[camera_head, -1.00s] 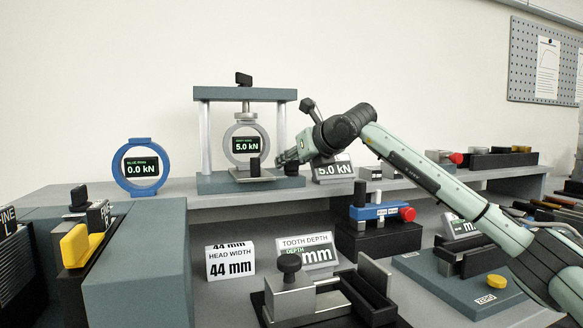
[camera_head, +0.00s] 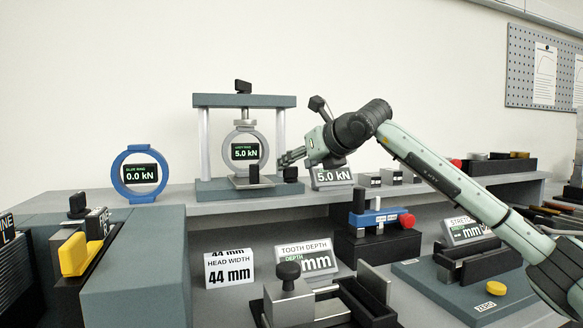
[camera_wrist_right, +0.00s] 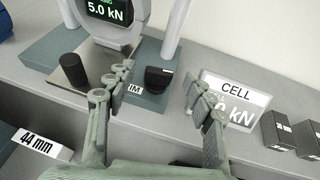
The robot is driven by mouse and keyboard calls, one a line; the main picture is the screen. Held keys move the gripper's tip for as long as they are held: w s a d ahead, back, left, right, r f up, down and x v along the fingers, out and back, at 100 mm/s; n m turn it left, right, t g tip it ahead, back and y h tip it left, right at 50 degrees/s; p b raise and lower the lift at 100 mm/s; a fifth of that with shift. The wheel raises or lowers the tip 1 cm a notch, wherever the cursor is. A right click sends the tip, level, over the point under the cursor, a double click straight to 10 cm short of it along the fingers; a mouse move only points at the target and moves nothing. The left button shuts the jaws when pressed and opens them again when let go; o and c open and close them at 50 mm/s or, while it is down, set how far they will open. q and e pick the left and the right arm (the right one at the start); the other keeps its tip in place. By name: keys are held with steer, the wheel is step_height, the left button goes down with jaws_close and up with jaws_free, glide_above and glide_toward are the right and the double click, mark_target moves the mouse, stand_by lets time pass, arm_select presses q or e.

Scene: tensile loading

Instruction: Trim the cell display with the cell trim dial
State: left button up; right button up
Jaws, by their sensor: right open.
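The cell trim dial is a small black knob (camera_head: 290,174) on the front right of the load frame's grey base, with a partly hidden label beside it. It also shows in the right wrist view (camera_wrist_right: 158,78). The cell display (camera_head: 245,152), in a grey ring inside the frame, reads 5.0 kN, and its lower part shows in the wrist view (camera_wrist_right: 108,10). My right gripper (camera_head: 287,158) is open and empty, just above the dial. In the wrist view its fingers (camera_wrist_right: 157,84) stand apart on either side of the dial, with no visible contact. My left gripper is out of view.
A CELL sign (camera_head: 331,176) reading 5.0 kN stands right of the dial. A black post (camera_wrist_right: 74,72) stands left of it. A blue ring (camera_head: 140,188) reading 0.0 kN is at the left. Fixtures fill the lower bench.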

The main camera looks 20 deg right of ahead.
steer(key=v, duration=0.8)
steer(key=shift+s, duration=0.1)
